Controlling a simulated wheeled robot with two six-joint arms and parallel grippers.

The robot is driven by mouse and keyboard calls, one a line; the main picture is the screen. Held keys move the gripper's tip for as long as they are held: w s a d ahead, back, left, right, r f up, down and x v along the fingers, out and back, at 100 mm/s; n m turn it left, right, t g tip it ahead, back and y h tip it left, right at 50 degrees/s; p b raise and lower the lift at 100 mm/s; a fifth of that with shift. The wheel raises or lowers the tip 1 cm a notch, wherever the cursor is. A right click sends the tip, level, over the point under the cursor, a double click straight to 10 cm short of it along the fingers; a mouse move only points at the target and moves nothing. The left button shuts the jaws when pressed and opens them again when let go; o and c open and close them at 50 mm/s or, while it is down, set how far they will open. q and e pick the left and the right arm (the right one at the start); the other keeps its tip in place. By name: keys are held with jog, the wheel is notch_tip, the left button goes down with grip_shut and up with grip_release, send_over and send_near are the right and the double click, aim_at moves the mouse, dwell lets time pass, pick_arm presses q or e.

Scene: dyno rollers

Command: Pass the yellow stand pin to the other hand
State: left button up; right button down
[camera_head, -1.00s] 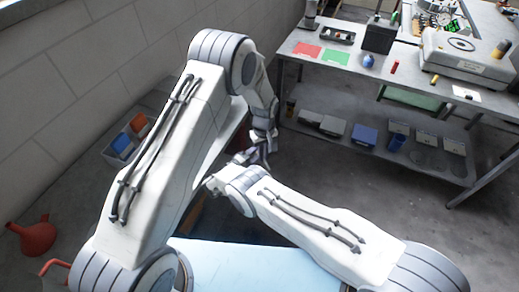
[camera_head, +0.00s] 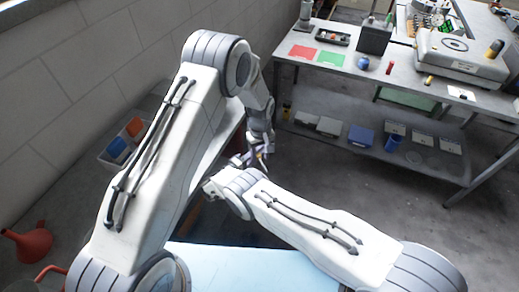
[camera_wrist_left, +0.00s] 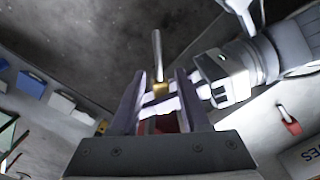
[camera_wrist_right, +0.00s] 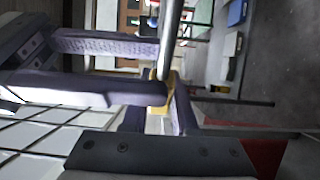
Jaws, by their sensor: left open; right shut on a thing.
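The yellow stand pin (camera_wrist_left: 161,89) has a yellow collar and a long grey metal rod. In the right wrist view, the pin (camera_wrist_right: 170,45) is held at its yellow part by my right gripper (camera_wrist_right: 159,108), which is shut on it. My left gripper (camera_wrist_left: 160,80) is open, with one finger on each side of the pin. In the right wrist view, the left gripper's fingers come in from the left, beside the collar. I cannot tell whether they touch it. In the head view my left gripper (camera_head: 252,158) is above the floor gap, and my right gripper's tips are mostly hidden.
A grey workbench (camera_head: 395,82) with a lower shelf stands at the back right, carrying a machine (camera_head: 462,57) and red and green mats. A red funnel (camera_head: 30,243) and a bin (camera_head: 122,145) are at the left by the wall. Open floor lies between.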

aim_at(260, 159)
pick_arm(q)
notch_tip(260, 159, up, 11)
jog(key=s+d+r+m, duration=0.2)
jog(key=s+r+m, duration=0.2)
jog(key=s+r, duration=0.4)
jog(key=s+a+r+m, duration=0.1)
jog(key=s+r+m, duration=0.1)
jog(key=s, duration=0.6)
jog(key=s+a+r+m, duration=0.1)
jog(key=s+r+m, duration=0.2)
jog(key=s, duration=0.5)
jog(key=s+a+r+m+h, duration=0.1)
jog(key=s+r+m, duration=0.1)
jog(key=s, duration=0.6)
jog(key=shift+s+a+r+m, duration=0.3)
jog(key=shift+a+r+m, duration=0.1)
jog(key=shift+m, duration=0.5)
